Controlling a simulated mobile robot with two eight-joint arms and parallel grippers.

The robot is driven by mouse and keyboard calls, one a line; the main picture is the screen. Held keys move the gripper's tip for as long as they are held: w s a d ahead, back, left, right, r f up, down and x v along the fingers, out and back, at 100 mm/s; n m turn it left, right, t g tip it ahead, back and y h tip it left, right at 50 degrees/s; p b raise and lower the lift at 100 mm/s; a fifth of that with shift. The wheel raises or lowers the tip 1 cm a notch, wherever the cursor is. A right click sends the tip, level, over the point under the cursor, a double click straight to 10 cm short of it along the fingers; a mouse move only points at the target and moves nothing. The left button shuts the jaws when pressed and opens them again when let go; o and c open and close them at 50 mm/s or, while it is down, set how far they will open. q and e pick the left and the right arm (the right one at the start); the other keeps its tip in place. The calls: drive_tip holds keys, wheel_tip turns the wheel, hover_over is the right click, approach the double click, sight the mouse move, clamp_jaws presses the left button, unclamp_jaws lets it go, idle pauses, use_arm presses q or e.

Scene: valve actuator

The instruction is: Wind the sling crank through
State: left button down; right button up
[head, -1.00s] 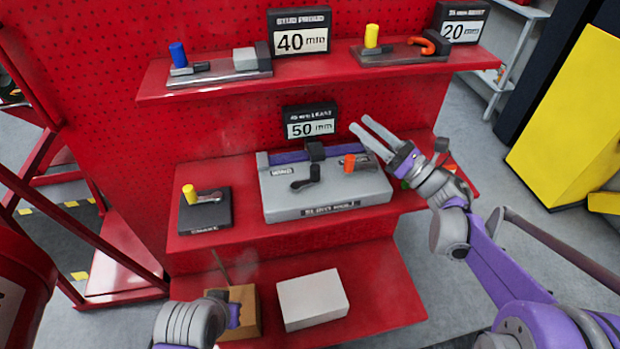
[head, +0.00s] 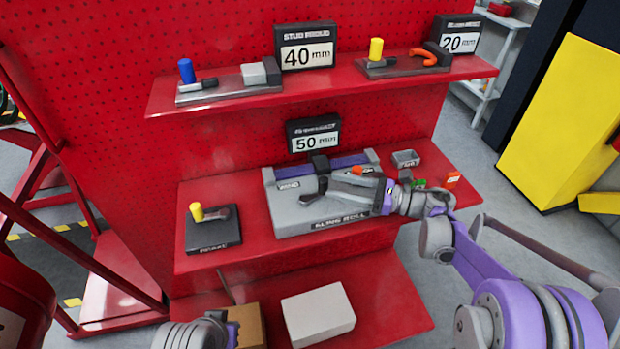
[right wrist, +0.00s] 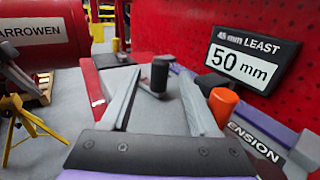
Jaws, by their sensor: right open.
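The grey sling reel box (head: 300,222) sits on the middle red shelf, with a purple strap across its top back. In the right wrist view the dark upright crank grip (right wrist: 160,72) stands between the two open fingers of my right gripper (right wrist: 160,95), apart from both as far as I can see. An orange knob (right wrist: 222,105) stands just outside the right-hand finger. My left wrist shows at the bottom edge of the head view; its fingers cannot be made out.
A dark brake plate (head: 213,236) with a yellow knob (head: 197,212) is left of the reel. A small grey tray (head: 406,158) and an orange block (head: 452,179) are to its right. The 50 mm sign (head: 313,136) stands behind. A white box (head: 318,314) lies on the shelf below.

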drive_tip(key=x, duration=0.7)
drive_tip(key=shift+a+p, duration=0.2)
drive_tip(key=shift+p, duration=0.1)
clamp_jaws()
